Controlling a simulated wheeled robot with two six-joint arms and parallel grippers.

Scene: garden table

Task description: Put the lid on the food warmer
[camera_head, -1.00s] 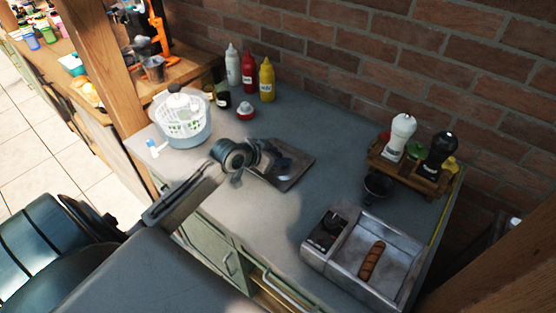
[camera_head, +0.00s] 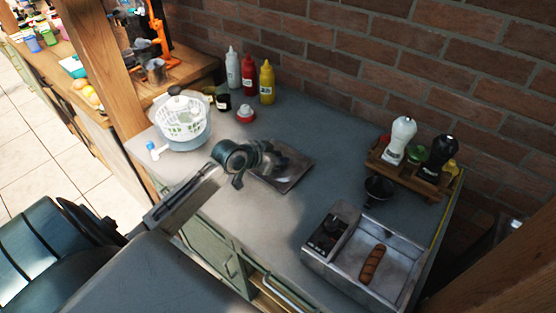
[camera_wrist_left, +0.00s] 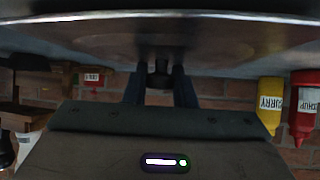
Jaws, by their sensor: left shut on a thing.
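The food warmer (camera_head: 343,273) is a grey metal box at the right front of the counter, open on top, with a brown sausage (camera_head: 373,264) inside. The lid (camera_head: 290,179) is a flat grey metal plate in the middle of the counter area, left of the warmer and apart from it. It fills the top of the left wrist view (camera_wrist_left: 70,40). My left gripper (camera_head: 270,160) is over the lid; in the wrist view its fingers (camera_wrist_left: 160,82) are shut on the lid's small dark knob. I cannot tell whether the lid touches the counter. My right gripper is not in view.
White, red and yellow bottles (camera_head: 266,82) stand at the back wall. A salad spinner (camera_head: 183,123) is at the left. Counter between lid and warmer is clear.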

